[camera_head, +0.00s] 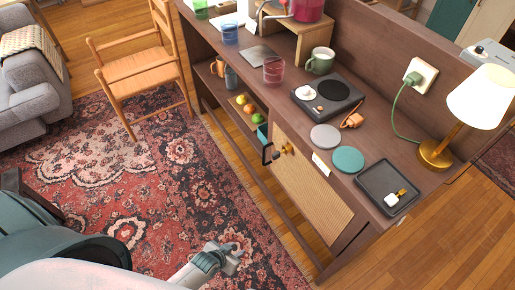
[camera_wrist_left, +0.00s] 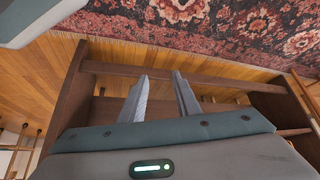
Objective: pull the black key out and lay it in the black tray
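A black key-like piece with a looped end (camera_head: 267,154) sticks out at the far edge of the cabinet's woven door, beside a small brass fitting (camera_head: 287,149). How deep it sits cannot be told. The black tray (camera_head: 372,178) lies on the cabinet top at the right front, with a small white-and-yellow item (camera_head: 394,199) in it. My left gripper (camera_head: 234,252) is low over the rug, in front of the cabinet and apart from the key. Its two fingers are apart and empty in the left wrist view (camera_wrist_left: 161,92). My right gripper is not in view.
The cabinet top carries a grey coaster (camera_head: 325,137), a teal coaster (camera_head: 348,159), a black hot plate (camera_head: 341,90), a green mug (camera_head: 321,61) and a lamp (camera_head: 483,98). A wooden chair (camera_head: 140,70) stands at the left. The rug before the cabinet is clear.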

